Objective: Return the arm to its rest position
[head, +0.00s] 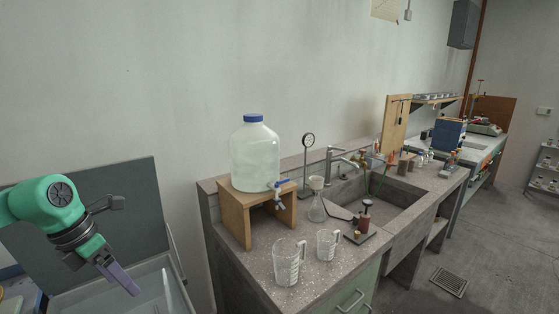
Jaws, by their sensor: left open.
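My left arm comes in from the left edge in the head view, green with a dark wrist. My left gripper (122,281) points down and to the right above a pale open bin or basin at the lower left. Its grey-purple fingers are open and nothing shows between them. It is well apart from the concrete bench (245,270) and from everything on it. My right gripper is not in view.
On the bench stand a large blue-capped bottle (255,158) on a wooden stand (237,222), two clear measuring jugs (287,265) (327,245), and a flask (317,208). A sink (385,205) with a tap lies behind. A dark panel (130,215) stands behind my left arm.

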